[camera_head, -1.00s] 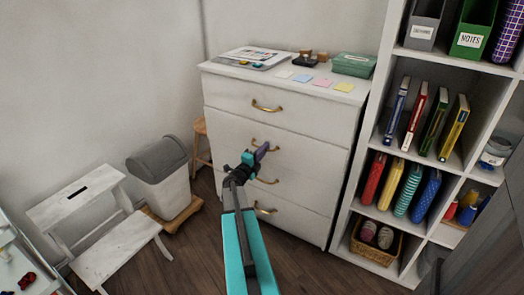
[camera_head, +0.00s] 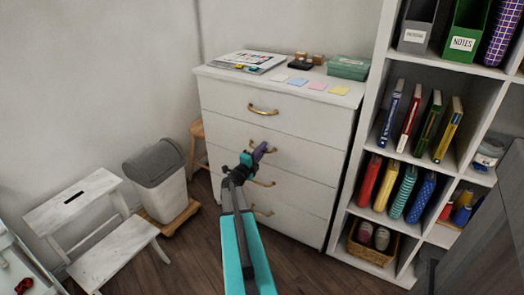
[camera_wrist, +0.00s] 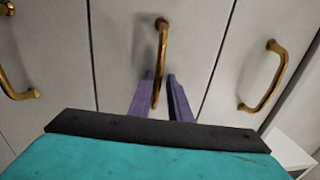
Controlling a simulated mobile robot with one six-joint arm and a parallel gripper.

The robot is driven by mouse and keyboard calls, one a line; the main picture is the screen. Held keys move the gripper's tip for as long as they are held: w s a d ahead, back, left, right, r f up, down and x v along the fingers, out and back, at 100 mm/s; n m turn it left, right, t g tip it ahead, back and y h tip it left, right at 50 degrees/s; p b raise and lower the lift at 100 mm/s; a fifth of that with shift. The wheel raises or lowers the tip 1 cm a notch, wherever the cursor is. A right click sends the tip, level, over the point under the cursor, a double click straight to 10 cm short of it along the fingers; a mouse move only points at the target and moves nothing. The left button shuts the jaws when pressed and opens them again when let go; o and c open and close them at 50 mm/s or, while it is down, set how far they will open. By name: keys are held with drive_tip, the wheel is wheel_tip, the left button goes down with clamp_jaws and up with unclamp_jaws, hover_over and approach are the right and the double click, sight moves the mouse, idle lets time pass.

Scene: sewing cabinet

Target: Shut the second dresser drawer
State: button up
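The white dresser (camera_head: 225,105) stands against the back wall, with a column of drawers with brass handles. The second drawer (camera_head: 225,133) from the top looks nearly flush with its neighbours; any small gap is hard to tell. My gripper (camera_head: 262,151) is at this drawer's handle (camera_head: 271,149), partly covering it. In the wrist view, the purple fingers of my gripper (camera_wrist: 161,78) are apart, one on each side of the lower part of the brass handle (camera_wrist: 163,45). I see no clear grip on it.
A magazine, sticky notes and a green box (camera_head: 348,68) lie on the dresser top. A bookshelf (camera_head: 372,100) stands close on the right. A grey-lidded bin (camera_head: 160,180), a wooden stool (camera_head: 198,130) and a white step stool (camera_head: 85,200) stand left. Some floor is clear before the dresser.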

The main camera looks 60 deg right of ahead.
drive_tip(key=shift+f, duration=0.4)
drive_tip(key=shift+a, duration=0.1)
drive_tip(key=a+p, duration=0.1)
drive_tip(key=a, duration=1.2)
drive_tip(key=shift+a+f, duration=0.3)
drive_tip(key=shift+w, duration=0.1)
